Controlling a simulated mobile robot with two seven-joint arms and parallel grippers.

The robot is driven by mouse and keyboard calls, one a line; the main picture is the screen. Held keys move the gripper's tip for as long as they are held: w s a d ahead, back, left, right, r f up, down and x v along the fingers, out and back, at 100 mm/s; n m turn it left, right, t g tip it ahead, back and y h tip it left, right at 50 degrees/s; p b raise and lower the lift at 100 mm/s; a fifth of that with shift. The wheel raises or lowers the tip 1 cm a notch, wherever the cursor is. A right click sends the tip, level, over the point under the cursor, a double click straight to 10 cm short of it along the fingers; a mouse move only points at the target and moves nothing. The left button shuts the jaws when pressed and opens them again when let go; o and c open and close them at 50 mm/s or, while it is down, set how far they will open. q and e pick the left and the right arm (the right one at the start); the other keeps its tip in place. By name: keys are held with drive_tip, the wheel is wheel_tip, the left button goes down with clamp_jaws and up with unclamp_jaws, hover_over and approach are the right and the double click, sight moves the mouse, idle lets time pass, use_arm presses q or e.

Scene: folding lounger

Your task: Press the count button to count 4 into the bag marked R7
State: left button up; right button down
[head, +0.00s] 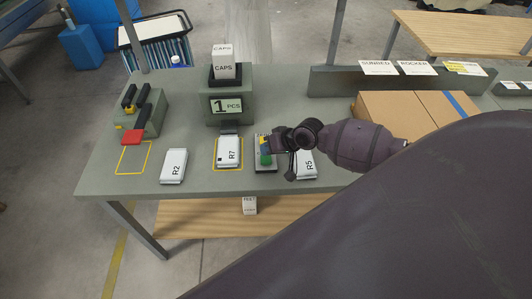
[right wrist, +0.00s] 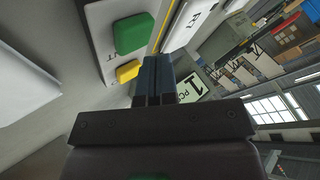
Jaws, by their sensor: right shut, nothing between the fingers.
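The counting machine (head: 231,88) shows "1 PCS" on its display; the display (right wrist: 190,86) also shows in the right wrist view. The white bag marked R7 (head: 229,153) lies below it inside a yellow outline. To its right is a small button box (head: 262,168) with a green button (head: 265,160). In the right wrist view the green button (right wrist: 133,34) and a smaller yellow button (right wrist: 127,71) show beside the fingers. My right gripper (head: 267,146) is shut and empty over the box's far part; contact cannot be told. My left gripper is out of view.
Bag R2 (head: 174,166) lies left of R7, and bag R5 (head: 306,165) lies right, partly behind my right gripper. A device with a red part (head: 132,137) stands at the left. A cardboard box (head: 405,108) is behind my right arm. The bench front between R2 and R7 is clear.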

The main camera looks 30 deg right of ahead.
sight(267, 157)
drive_tip(key=shift+r+p, duration=1.4)
drive_tip(key=shift+p, duration=0.1)
drive_tip(key=shift+r, duration=1.15)
drive_tip(key=shift+f, duration=0.1)
idle(0.6)
drive_tip(key=shift+w+d+f+b, duration=0.15)
drive_tip(key=shift+b, duration=0.15)
drive_tip(key=shift+s+a+r+n+g+y+b, duration=0.15)
drive_tip(key=shift+r+n+b, duration=0.95)
drive_tip(key=shift+n, duration=2.1)
drive_tip(key=shift+s+a+r+n+g+y+b, duration=0.1)
drive_tip(key=shift+s+a+r+n+b, duration=0.2)
drive_tip(key=shift+n+b, duration=2.2)
drive_tip(key=shift+a+r+n+g+y+b, duration=0.15)
drive_tip(key=shift+r+n+b, duration=0.6)
drive_tip(key=shift+n, duration=3.15)
